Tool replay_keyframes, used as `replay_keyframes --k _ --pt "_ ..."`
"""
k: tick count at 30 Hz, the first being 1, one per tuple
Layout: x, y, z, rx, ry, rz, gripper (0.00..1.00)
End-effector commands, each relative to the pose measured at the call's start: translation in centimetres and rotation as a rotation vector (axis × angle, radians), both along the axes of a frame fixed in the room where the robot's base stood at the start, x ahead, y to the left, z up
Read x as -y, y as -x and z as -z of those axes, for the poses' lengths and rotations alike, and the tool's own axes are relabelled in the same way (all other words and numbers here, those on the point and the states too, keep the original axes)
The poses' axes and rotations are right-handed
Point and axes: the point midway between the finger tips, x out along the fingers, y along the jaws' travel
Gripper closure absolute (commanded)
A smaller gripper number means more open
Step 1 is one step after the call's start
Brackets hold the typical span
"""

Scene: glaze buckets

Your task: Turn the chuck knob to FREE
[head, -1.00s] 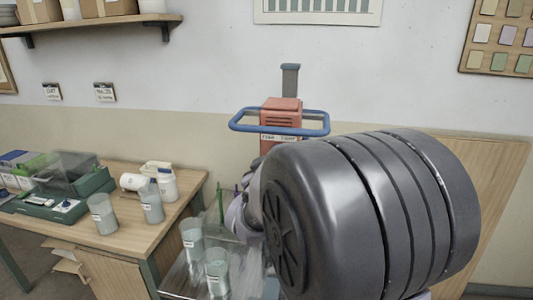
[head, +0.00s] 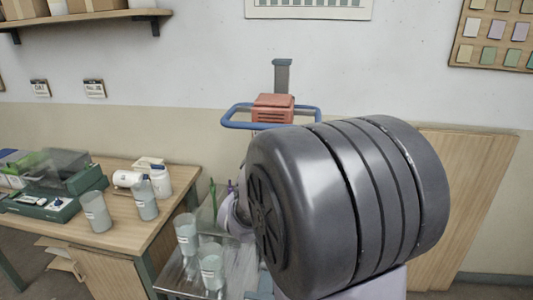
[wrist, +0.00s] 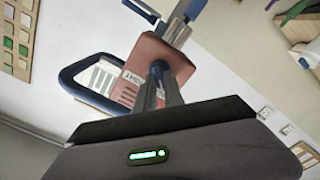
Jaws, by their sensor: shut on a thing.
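The mixer's red housing (head: 273,107) stands behind my arm in the head view, with a blue loop handle (head: 236,116) around it and a grey post (head: 282,76) on top. My large dark arm link hides its lower part and my gripper there. In the wrist view the red housing (wrist: 174,55) carries a white label (wrist: 132,79), too small and tilted to read. My gripper (wrist: 158,70) has its dark fingers close together against the housing's face, shut on the chuck knob. The fingers cover nearly all of the knob, so its setting cannot be told.
Clear labelled cups (head: 211,270) stand on a metal surface left of my arm. A wooden table (head: 130,226) at the left holds more cups, white bottles (head: 160,182) and a green scale (head: 45,207). A wooden panel (head: 465,200) leans against the wall at the right.

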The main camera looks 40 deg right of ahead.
Motion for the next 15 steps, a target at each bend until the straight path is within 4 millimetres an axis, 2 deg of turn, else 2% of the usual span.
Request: replay_keyframes --k 1,2,5,15 --pt "0.00 -0.01 0.01 -0.002 0.001 0.000 1.00" --pt "0.00 -0.01 0.01 -0.002 0.001 0.000 0.85" --pt "0.00 0.00 0.01 -0.001 0.001 0.000 0.66" --pt "-0.21 0.14 -0.01 0.000 -0.001 -0.001 0.65"
